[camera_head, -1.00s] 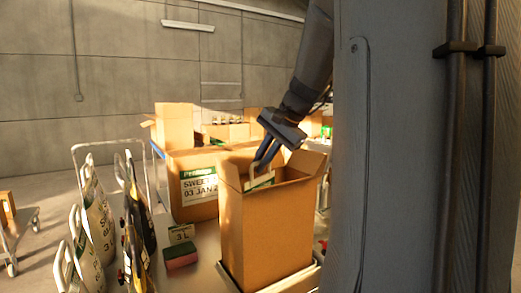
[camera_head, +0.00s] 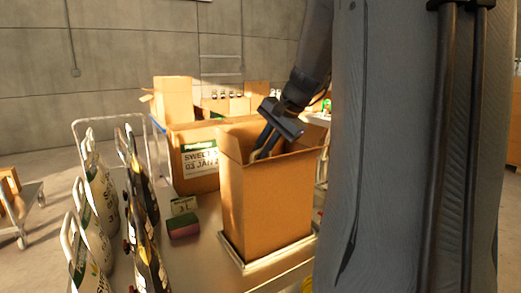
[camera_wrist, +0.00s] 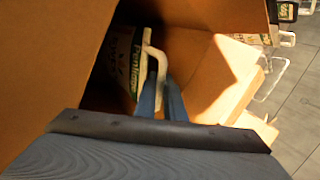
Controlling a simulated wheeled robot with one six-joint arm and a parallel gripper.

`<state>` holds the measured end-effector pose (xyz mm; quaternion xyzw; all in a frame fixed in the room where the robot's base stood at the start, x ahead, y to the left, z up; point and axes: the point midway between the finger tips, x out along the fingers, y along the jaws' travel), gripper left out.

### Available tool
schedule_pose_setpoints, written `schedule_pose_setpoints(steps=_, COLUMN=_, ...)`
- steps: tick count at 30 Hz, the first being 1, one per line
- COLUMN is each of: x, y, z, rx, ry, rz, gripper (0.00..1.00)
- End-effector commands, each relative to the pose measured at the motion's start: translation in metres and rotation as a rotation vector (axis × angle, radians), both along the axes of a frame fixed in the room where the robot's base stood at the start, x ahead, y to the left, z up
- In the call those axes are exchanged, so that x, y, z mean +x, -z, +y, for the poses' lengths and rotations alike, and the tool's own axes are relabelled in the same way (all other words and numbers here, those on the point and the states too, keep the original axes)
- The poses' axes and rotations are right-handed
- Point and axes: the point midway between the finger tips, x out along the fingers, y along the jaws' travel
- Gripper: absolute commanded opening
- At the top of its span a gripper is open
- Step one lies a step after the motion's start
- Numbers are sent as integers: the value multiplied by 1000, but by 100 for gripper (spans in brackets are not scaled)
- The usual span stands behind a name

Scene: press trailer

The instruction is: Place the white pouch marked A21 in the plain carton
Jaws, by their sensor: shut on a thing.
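The plain carton (camera_head: 268,207) stands open-topped on a pale tray at the centre of the head view. My gripper (camera_head: 261,146) reaches down into its opening from the upper right. In the wrist view my gripper (camera_wrist: 161,92) is shut on the pale handle of a white pouch (camera_wrist: 128,62) with a green label. The pouch hangs inside the carton (camera_wrist: 190,60), close to a wall. I cannot read A21 on it, and its lower part is hidden. In the head view the carton wall hides nearly all of the pouch.
Several white pouches (camera_head: 97,205) and dark pouches (camera_head: 147,215) stand at the left. A larger labelled carton (camera_head: 190,170) is behind the plain one. My own column blocks the right side.

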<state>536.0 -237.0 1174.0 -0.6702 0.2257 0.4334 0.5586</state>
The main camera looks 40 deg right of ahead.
Motion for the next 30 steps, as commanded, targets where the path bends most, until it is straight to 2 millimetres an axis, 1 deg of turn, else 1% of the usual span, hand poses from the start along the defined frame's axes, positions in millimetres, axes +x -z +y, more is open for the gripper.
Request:
schedule_pose_setpoints(steps=14, x=1, y=5, z=-1, rx=-2, ry=1, rz=-5, gripper=0)
schedule_pose_setpoints(steps=15, x=0, y=8, z=0, rx=1, ry=1, rz=0, gripper=14)
schedule_pose_setpoints(steps=17, x=0, y=8, z=0, rx=1, ry=1, rz=0, gripper=24)
schedule_pose_setpoints(steps=18, x=0, y=8, z=0, rx=1, ry=1, rz=0, gripper=28)
schedule_pose_setpoints(steps=26, x=0, y=8, z=0, rx=0, ry=0, rz=0, gripper=28)
schedule_pose_setpoints(steps=30, x=0, y=-1, z=0, rx=-1, ry=0, rz=-1, gripper=28)
